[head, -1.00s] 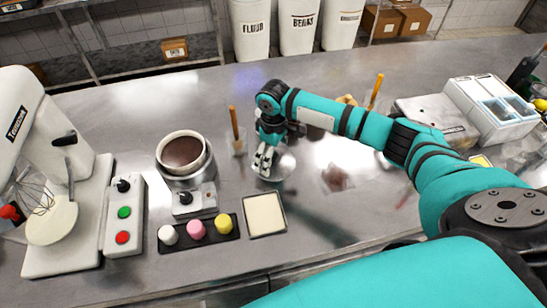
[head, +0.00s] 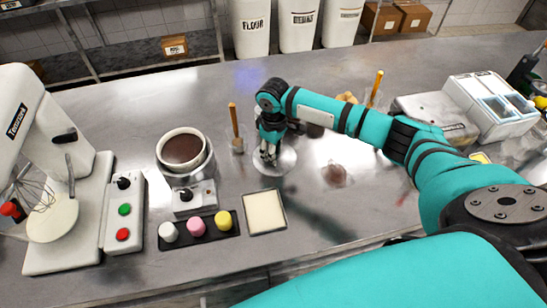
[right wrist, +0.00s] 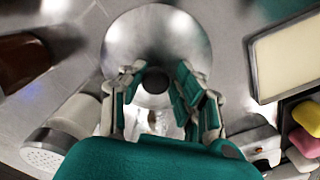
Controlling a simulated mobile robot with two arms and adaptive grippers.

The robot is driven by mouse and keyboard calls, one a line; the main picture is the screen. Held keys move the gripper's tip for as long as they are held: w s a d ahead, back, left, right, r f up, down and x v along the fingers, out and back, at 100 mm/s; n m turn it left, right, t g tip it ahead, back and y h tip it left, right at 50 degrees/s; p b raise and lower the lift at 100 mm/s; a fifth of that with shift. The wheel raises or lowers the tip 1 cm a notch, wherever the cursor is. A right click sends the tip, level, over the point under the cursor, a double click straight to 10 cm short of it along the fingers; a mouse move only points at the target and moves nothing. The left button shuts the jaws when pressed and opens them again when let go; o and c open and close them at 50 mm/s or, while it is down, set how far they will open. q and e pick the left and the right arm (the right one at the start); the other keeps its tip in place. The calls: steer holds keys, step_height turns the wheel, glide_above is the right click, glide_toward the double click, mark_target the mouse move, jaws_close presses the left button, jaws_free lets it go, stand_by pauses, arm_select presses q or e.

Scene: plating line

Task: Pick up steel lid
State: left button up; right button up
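The steel lid (head: 288,160) is a shiny round disc lying on the steel counter, just right of the glass with an orange-handled tool. In the right wrist view the lid (right wrist: 155,35) fills the top middle, with a dark round knob (right wrist: 153,82) at its centre. My right gripper (head: 267,157) points down over the lid. In the right wrist view its fingers (right wrist: 158,80) stand on either side of the knob, with gaps seeming to show between them and it. Whether the fingertips are at knob height is unclear. My left gripper is out of view.
Left of the lid are a pot of brown sauce (head: 183,149) on a small heater and a black tray of coloured pieces (head: 197,233). A cream-filled square tray (head: 264,212) is in front. A brown blob (head: 335,174) lies to the right.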

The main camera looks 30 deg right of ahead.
steer(key=shift+s+f, duration=0.2)
jaws_close()
steer(key=shift+a, duration=0.1)
